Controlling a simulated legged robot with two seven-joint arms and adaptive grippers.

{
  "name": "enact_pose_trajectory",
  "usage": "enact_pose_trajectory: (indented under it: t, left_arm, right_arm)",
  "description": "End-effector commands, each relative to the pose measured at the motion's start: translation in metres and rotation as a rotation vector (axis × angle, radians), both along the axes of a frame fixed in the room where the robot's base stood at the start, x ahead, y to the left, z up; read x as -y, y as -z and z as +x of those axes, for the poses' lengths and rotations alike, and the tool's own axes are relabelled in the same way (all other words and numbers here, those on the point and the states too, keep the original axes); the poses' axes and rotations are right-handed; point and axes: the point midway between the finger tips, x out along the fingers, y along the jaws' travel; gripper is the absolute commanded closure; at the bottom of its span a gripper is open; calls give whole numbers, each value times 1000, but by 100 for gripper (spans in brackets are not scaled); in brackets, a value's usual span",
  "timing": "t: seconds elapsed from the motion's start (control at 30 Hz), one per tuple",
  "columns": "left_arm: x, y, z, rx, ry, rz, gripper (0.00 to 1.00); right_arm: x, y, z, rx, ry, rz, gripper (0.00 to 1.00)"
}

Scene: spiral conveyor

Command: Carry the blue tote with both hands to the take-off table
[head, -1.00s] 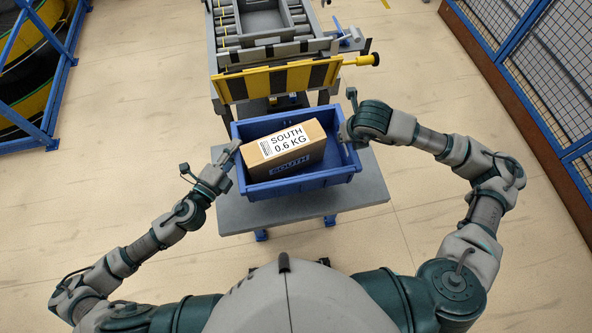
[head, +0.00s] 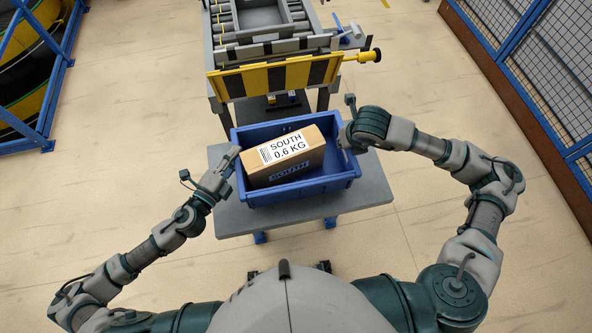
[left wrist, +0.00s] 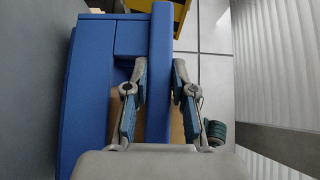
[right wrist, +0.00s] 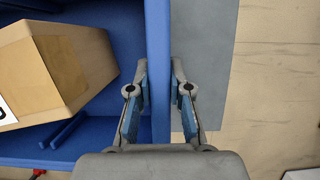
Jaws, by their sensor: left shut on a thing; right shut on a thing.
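The blue tote (head: 325,185) is upright over a grey table (head: 376,185); I cannot tell whether its base touches the top. A brown box (head: 262,173) marked SOUTH 0.6 KG lies in it. My left gripper (head: 235,156) is shut on the tote's left wall; in the left wrist view its fingers (left wrist: 158,85) straddle the blue rim (left wrist: 160,40). My right gripper (head: 345,137) is shut on the right wall; in the right wrist view its fingers (right wrist: 160,88) straddle the rim (right wrist: 158,40). The tote's underside is hidden.
A roller conveyor (head: 222,30) with a yellow and black striped barrier (head: 275,77) stands just beyond the table. A blue mesh fence (head: 530,70) is at the right. A blue-framed structure (head: 45,125) is at far left. Floor is clear on both sides.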

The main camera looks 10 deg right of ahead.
Motion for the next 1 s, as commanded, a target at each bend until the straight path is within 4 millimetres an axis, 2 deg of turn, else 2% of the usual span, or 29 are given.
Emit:
enact_pose_trajectory:
  t: [0.03,0.13,0.17,0.23,0.27,0.67,1.0]
  left_arm:
    - [6,5,-4,-1,17,-11,100]
    - [6,13,-4,-5,17,-10,100]
    - [5,12,-4,-7,17,-9,71]
    - [5,10,-4,-6,15,-8,53]
    - [4,10,-3,-5,14,-8,50]
    - [-2,11,-6,-7,5,-3,50]
    - [-35,12,-52,-11,7,-1,50]
  right_arm:
    - [-7,6,-1,0,-18,15,100]
    - [-7,14,-1,-3,-18,14,100]
    - [-7,13,-2,-5,-17,13,77]
    - [-6,11,-1,-4,-15,12,59]
    - [-6,10,-1,-4,-14,11,56]
    - [-2,11,0,-4,-5,5,56]
    - [-2,11,0,-4,-3,5,56]
